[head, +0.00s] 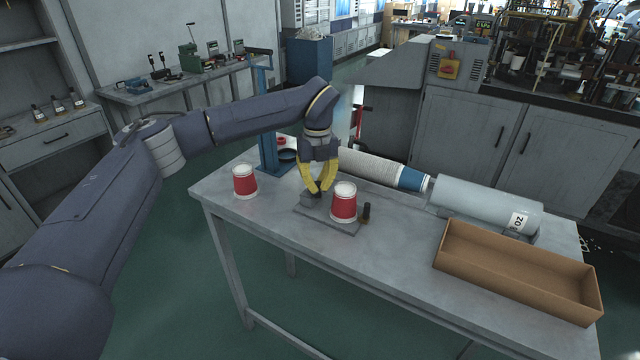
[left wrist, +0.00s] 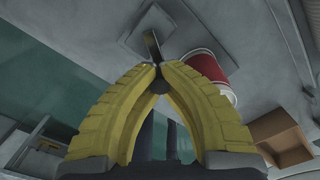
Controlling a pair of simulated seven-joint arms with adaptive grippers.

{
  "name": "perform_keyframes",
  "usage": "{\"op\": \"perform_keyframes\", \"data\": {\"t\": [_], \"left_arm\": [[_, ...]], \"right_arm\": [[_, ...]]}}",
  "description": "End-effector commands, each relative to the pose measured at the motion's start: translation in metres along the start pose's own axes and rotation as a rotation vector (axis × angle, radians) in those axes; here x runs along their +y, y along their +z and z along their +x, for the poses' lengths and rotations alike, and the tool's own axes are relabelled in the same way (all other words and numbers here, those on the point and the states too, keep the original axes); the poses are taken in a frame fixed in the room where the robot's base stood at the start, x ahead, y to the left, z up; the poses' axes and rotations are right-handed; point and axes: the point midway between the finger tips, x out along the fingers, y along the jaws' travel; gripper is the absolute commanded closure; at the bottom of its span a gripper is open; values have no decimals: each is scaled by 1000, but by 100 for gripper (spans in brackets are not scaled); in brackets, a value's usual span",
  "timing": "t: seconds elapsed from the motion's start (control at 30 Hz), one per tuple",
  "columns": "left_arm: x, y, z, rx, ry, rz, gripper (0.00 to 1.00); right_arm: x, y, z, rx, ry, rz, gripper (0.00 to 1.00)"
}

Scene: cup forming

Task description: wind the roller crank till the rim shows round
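A red cup with white bands (head: 343,203) stands upright on a flat grey plate (head: 322,218) on the bench. Its pale rim is too small to judge for roundness. My left gripper (head: 318,189) points down just left of this cup, over a small grey block on the plate. In the left wrist view its yellow fingertips (left wrist: 157,74) close around a dark crank knob, with the crank arm (left wrist: 152,46) reaching beyond them. The cup (left wrist: 208,70) lies just right of the fingers there. A small dark upright peg (head: 366,211) stands right of the cup. My right gripper is out of view.
A second red cup (head: 245,182) stands at the bench's left end. A blue post (head: 268,130) rises behind it. A long roll and a grey cylinder (head: 488,203) lie along the back. An empty cardboard tray (head: 515,282) sits at right. The front middle is clear.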

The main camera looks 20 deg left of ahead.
Motion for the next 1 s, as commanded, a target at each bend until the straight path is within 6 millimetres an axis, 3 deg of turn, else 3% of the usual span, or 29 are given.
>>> {"op": "perform_keyframes", "data": {"t": [1.0], "left_arm": [[32, 13, -3, -17, 0, 876, 100]], "right_arm": [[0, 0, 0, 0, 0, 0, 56]]}}
